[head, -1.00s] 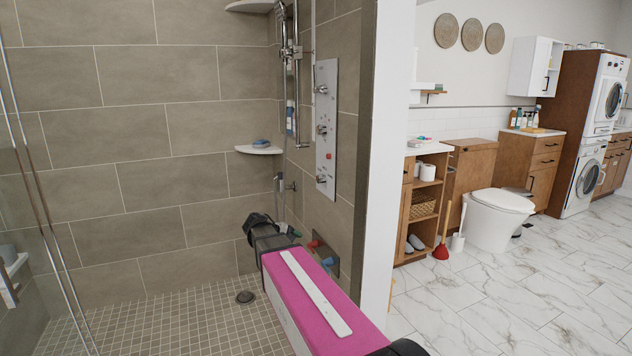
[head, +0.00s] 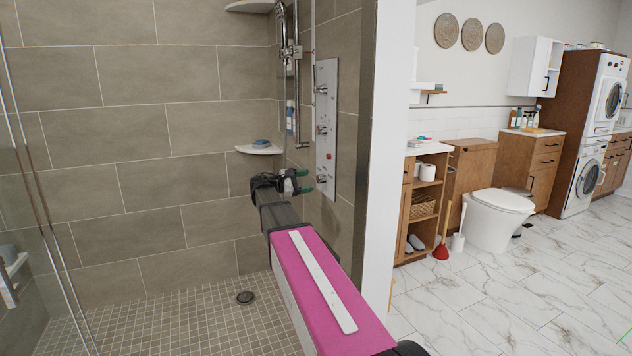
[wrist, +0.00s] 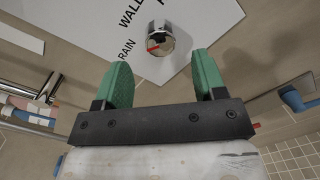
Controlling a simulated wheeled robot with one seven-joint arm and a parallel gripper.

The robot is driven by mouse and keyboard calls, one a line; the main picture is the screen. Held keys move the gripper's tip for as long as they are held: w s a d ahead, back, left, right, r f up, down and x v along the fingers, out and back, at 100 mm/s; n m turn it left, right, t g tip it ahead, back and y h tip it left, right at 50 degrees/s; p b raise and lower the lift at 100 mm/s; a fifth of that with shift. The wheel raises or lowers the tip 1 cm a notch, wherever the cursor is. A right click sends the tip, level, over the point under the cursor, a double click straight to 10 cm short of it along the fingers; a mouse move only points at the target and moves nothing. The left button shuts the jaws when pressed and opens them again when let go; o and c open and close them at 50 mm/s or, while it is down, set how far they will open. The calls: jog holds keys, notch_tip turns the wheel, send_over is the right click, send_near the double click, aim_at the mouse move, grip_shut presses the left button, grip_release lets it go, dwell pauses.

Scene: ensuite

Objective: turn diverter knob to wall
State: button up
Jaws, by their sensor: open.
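The diverter knob is a round chrome knob with a red mark (wrist: 160,40) on a pale panel (wrist: 190,12) lettered "WALL" and "RAIN" in the wrist view. Its red mark faces lower left, on the "RAIN" side. In the head view the shower panel (head: 326,105) hangs on the tiled wall, with its lowest knob (head: 321,179) just right of my gripper (head: 305,181). My gripper's green fingers (wrist: 162,66) are open and empty in the wrist view. The knob appears between and just beyond the fingertips; I see no contact.
A corner shelf (head: 259,150) and a shower rail (head: 299,90) are left of the panel. A white wall end (head: 383,160) stands close right of my arm. A blue-ended fitting (wrist: 293,97) is at the right in the wrist view. The shower floor (head: 190,315) is mostly clear.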

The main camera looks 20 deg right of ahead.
aim_at(318, 179)
jog(key=shift+d, duration=2.25)
jog(key=c, duration=0.9)
